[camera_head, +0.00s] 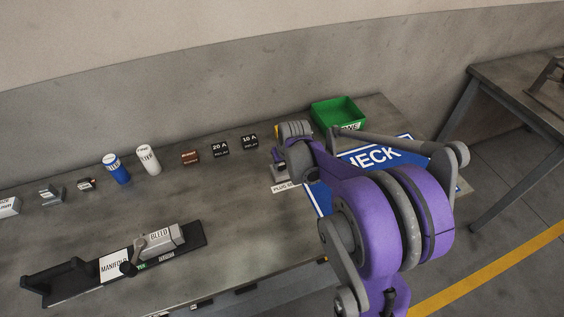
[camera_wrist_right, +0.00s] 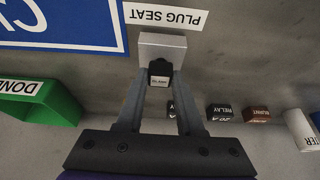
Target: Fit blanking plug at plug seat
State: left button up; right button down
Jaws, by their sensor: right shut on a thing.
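The blanking plug (camera_wrist_right: 159,74) is a small black block with a pale label, between the fingertips of my right gripper (camera_wrist_right: 160,80) in the right wrist view. The gripper is shut on it. The plug seat (camera_wrist_right: 162,46) is a grey block; the plug overlaps its near edge in that view. Whether the plug touches the seat or hangs above it, I cannot tell. In the head view the seat (camera_head: 284,174) shows partly below my right gripper (camera_head: 280,158), and the plug is hidden or too small to make out. My left gripper is not in view.
A "PLUG SEAT" label (camera_wrist_right: 165,17) lies beside the seat. A blue CHECK mat (camera_head: 372,158) and green bin (camera_head: 338,113) are close by. Relay blocks (camera_head: 220,148), a brown block (camera_head: 189,157) and cylinders (camera_head: 148,159) stand leftward. A manifold fixture (camera_head: 115,266) lies front left.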

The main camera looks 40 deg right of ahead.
jog(key=shift+f+b, duration=0.3)
jog(key=shift+f, duration=0.15)
jog(key=shift+c, duration=2.3)
grip_release()
jog(key=shift+r, duration=0.1)
jog(key=p+v, duration=0.1)
jog(key=v, duration=0.9)
jog(key=shift+r, duration=0.35)
jog(key=shift+s, duration=0.15)
jog(key=s+a+f+n, duration=0.1)
jog(key=s+a+f, duration=0.1)
jog(key=s+a, duration=0.6)
jog(key=s+a+f+n+t+y, duration=0.1)
jog(key=s+a+n, duration=0.1)
jog(key=s+a, duration=0.6)
jog(key=a, duration=0.3)
jog(key=shift+f+n+p, duration=0.3)
jog(key=shift+f+p, duration=0.05)
jog(key=shift+f, duration=0.05)
